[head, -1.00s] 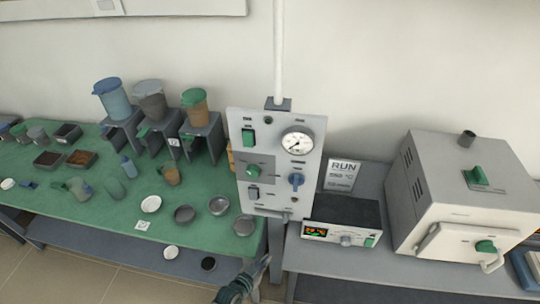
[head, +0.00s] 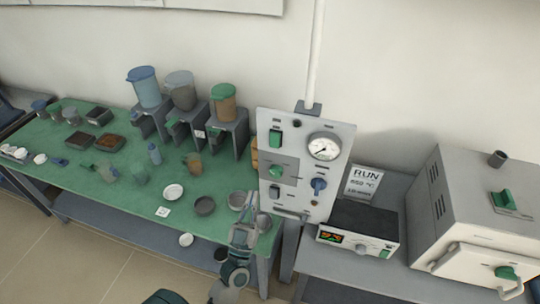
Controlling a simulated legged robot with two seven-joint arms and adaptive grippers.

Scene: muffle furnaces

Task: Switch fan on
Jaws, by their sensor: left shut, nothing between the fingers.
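A light control panel (head: 298,206) stands upright between the two tables. It carries a green rocker switch (head: 276,138) at upper left, a green knob (head: 275,171) below it, a dark switch (head: 275,191) lower down, a blue knob (head: 318,185) and a round gauge (head: 323,147). The labels are too small to read, so I cannot tell which control is the fan's. My left gripper (head: 251,199) is shut and empty, pointing up, left of the panel's lower part and apart from the switches in the picture. It partly covers small dishes behind it. My right gripper is out of view.
The green table (head: 110,195) at left holds dishes (head: 174,191), cups and several lidded hoppers (head: 223,102). Right of the panel are a controller box (head: 357,232), a RUN sign (head: 364,183) and a furnace (head: 470,205). Space in front of the panel's upper part is clear.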

